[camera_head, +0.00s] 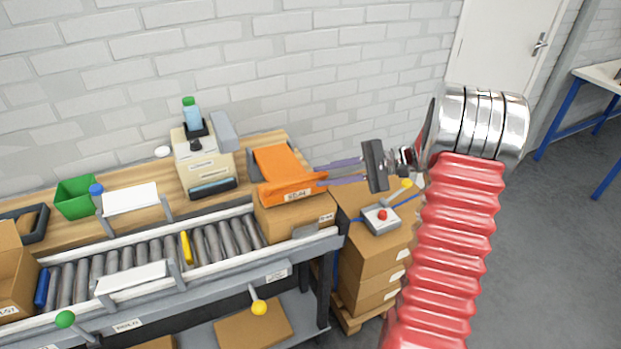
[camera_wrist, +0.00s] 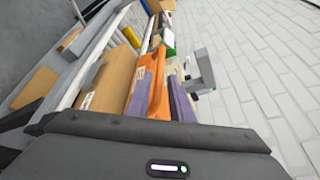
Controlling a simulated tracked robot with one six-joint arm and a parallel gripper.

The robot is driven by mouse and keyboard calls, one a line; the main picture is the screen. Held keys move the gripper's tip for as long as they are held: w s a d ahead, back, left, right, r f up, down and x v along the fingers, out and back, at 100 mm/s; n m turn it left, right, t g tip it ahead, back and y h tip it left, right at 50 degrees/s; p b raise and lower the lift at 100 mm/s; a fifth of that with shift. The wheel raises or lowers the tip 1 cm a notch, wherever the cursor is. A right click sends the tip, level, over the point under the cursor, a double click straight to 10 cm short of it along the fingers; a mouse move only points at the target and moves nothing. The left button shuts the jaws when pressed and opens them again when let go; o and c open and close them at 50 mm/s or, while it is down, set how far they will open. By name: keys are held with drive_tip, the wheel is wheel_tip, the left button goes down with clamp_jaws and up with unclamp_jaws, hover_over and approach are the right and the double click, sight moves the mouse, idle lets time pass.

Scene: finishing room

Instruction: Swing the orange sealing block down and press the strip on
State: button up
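The orange sealing block (camera_head: 277,162) sits tilted at the right end of the bench, with its lower front edge over a cardboard box (camera_head: 287,216). The same orange part shows ahead in the wrist view (camera_wrist: 157,98). My gripper (camera_head: 318,176) reaches in from the right, its two purple fingers apart and their tips at the block's right end. In the wrist view, orange shows between the fingers (camera_wrist: 162,92). I cannot tell whether they touch it or grip it. No separate strip can be made out on the box.
A roller conveyor (camera_head: 90,277) runs along the bench front. A beige machine (camera_head: 203,165) and green bin (camera_head: 75,197) stand behind it. A grey control box with a red button (camera_head: 381,217) sits on stacked cartons (camera_head: 372,255) below my gripper. Open floor lies to the right.

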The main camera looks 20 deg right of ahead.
drive_tip(key=v, duration=0.6)
drive_tip(key=shift+s+d, duration=0.1)
drive_tip(key=shift+d, duration=0.05)
idle(0.3)
wheel_tip(320, 180, down, 7)
drive_tip(key=s+m+g+h, duration=0.1)
drive_tip(key=s+m+h, duration=0.1)
drive_tip(key=s, duration=0.1)
drive_tip(key=s+a+n+g+h, duration=0.3)
drive_tip(key=s+a+g+h, duration=0.15)
drive_tip(key=s+a, duration=0.2)
drive_tip(key=s+a+r+n+t+h, duration=0.5)
drive_tip(key=s+a+r+n+h, duration=0.3)
drive_tip(key=a+r, duration=0.5)
drive_tip(key=s+a+n, duration=0.2)
drive_tip(key=s+a, duration=0.1)
